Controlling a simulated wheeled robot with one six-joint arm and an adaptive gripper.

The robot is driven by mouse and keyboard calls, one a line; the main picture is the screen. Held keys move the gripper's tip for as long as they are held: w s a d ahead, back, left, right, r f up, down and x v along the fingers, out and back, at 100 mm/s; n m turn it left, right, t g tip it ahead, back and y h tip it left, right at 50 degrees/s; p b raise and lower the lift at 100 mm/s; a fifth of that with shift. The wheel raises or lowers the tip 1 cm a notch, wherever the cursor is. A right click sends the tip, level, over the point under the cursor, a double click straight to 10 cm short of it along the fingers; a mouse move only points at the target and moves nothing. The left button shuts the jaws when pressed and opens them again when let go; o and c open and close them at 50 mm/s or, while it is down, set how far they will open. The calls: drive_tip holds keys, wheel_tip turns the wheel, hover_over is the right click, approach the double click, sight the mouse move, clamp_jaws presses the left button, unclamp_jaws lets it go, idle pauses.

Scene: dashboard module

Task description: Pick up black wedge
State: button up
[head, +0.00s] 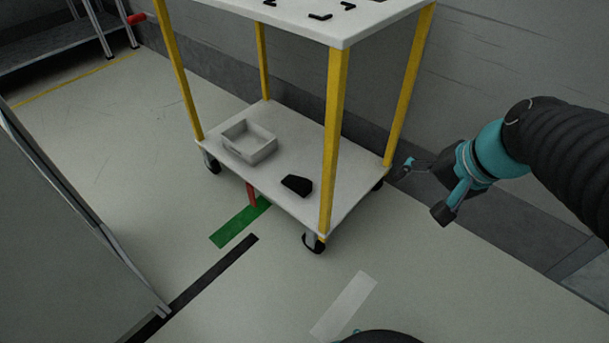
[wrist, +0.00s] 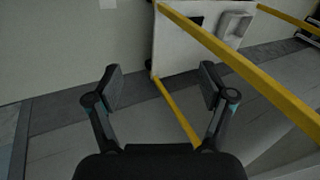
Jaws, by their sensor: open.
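The black wedge (head: 297,185) lies on the lower shelf (head: 290,208) of a cart with yellow posts, near the front right post. In the wrist view a dark patch at the shelf, partly behind a yellow post, looks like the wedge (wrist: 196,20). My gripper (head: 424,190) is to the right of the cart, outside its posts and apart from the wedge. In the wrist view my gripper (wrist: 162,86) has its two fingers spread wide with nothing between them.
A light open bin (head: 249,142) sits on the lower shelf, left of the wedge. The upper shelf (head: 335,25) holds several black brackets. Yellow posts (head: 333,140) stand at the corners. A wall is behind the cart; the floor in front is clear.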

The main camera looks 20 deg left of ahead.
drive_tip(key=w+a+f+m+y+b, duration=0.2)
drive_tip(key=w+a+f+m+y, duration=0.25)
drive_tip(key=w+a+f, duration=0.55)
drive_tip(key=w+a+f+m+y+b, duration=0.1)
drive_tip(key=w+a+f+m+y, duration=0.2)
drive_tip(key=w+a+f+m, duration=0.65)
drive_tip(key=w+f+m+b, duration=0.1)
drive_tip(key=w+f, duration=0.6)
drive_tip(key=f, duration=0.3)
drive_tip(key=m+t, duration=0.2)
drive_tip(key=m, duration=0.2)
approach(309, 186)
drive_tip(key=shift+w+a+f+b, duration=0.15)
drive_tip(key=shift+f+b, duration=0.15)
drive_tip(key=shift+b, duration=0.05)
drive_tip(key=shift+a+f+y, duration=0.2)
drive_tip(key=shift+f+y, duration=0.05)
drive_tip(key=x, duration=0.8)
drive_tip(key=shift+w, duration=0.1)
drive_tip(key=shift+x, duration=2.65)
drive_tip(key=shift+a+r, duration=0.1)
drive_tip(key=shift+a, duration=0.05)
drive_tip(key=c, duration=1.4)
